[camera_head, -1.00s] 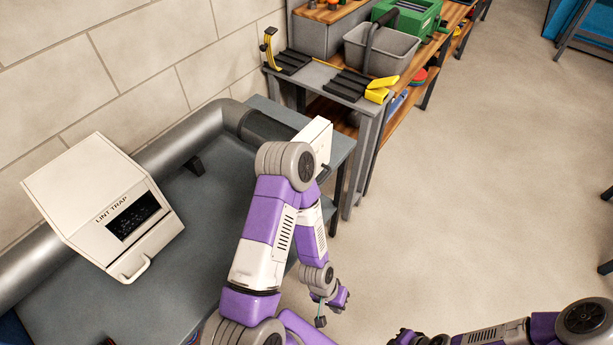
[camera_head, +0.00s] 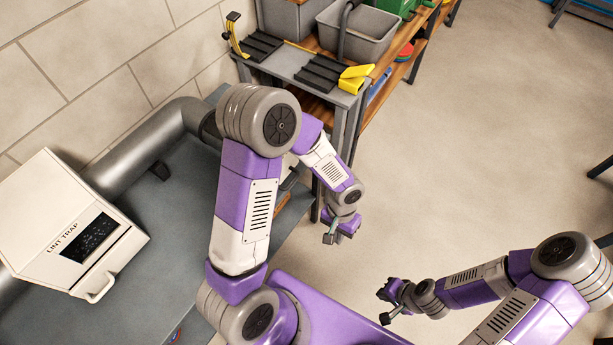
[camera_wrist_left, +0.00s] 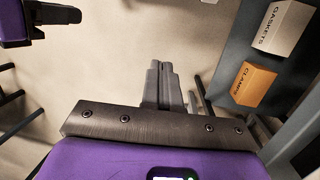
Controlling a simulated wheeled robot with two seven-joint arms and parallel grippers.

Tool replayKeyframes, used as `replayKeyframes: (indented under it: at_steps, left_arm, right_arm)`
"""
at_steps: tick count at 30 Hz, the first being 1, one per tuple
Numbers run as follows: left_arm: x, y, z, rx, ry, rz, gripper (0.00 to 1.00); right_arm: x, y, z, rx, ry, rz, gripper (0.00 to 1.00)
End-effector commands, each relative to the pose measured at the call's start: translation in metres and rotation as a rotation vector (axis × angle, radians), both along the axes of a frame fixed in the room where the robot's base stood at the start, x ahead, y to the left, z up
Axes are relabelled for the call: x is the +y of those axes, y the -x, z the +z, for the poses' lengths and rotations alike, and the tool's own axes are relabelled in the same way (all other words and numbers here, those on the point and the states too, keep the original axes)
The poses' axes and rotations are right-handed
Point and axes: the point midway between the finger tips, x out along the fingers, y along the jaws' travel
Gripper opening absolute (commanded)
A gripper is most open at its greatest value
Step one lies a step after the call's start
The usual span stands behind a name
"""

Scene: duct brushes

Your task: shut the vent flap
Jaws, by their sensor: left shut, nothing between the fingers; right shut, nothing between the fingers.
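The grey duct (camera_head: 140,150) runs along the wall to its far end, which is behind my left arm. The white vent flap there is mostly hidden, so I cannot tell how far open it is. My left gripper (camera_head: 329,238) is shut and empty, out past the right edge of the bench; its closed fingers also show in the left wrist view (camera_wrist_left: 160,88). My right gripper (camera_head: 386,318) is shut and empty, low over the open floor at the lower right.
A white lint trap box (camera_head: 50,225) with a front handle sits on the grey bench (camera_head: 185,215). A gaskets box (camera_wrist_left: 286,27) and an orange clamps box (camera_wrist_left: 254,85) are at right in the wrist view.

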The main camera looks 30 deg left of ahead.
Motion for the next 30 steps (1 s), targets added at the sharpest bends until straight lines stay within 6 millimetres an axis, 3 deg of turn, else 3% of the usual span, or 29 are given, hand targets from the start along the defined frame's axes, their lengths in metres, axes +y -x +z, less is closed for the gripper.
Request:
replayKeyframes:
  at_steps: [1,6,9,12,17,30]
  left_arm:
    - [0.006,-0.012,0.033,-0.029,-0.078,-0.03,0.0]
    - [0.035,-0.037,0.112,-0.117,-0.338,-0.038,0.0]
    - [0.047,-0.046,0.145,-0.167,-0.441,-0.015,0.0]
    - [0.054,-0.05,0.164,-0.197,-0.499,0.003,0.0]
    - [0.061,-0.052,0.16,-0.206,-0.526,0.014,0.0]
    - [0.096,-0.053,0.076,-0.202,-0.523,0.013,0.0]
  right_arm:
    - [0.0,0.0,0.009,-0.001,0.0,0.0,0.0]
    - [0.0,0.0,0.021,-0.001,0.0,0.0,0.0]
    - [0.0,-0.001,0.024,-0.001,0.0,0.0,0.0]
    - [0.0,0.0,0.026,-0.001,0.0,0.0,0.0]
    - [0.0,0.0,0.022,-0.001,0.0,0.0,0.0]
    - [0.0,0.0,-0.006,-0.001,0.0,0.0,0.0]
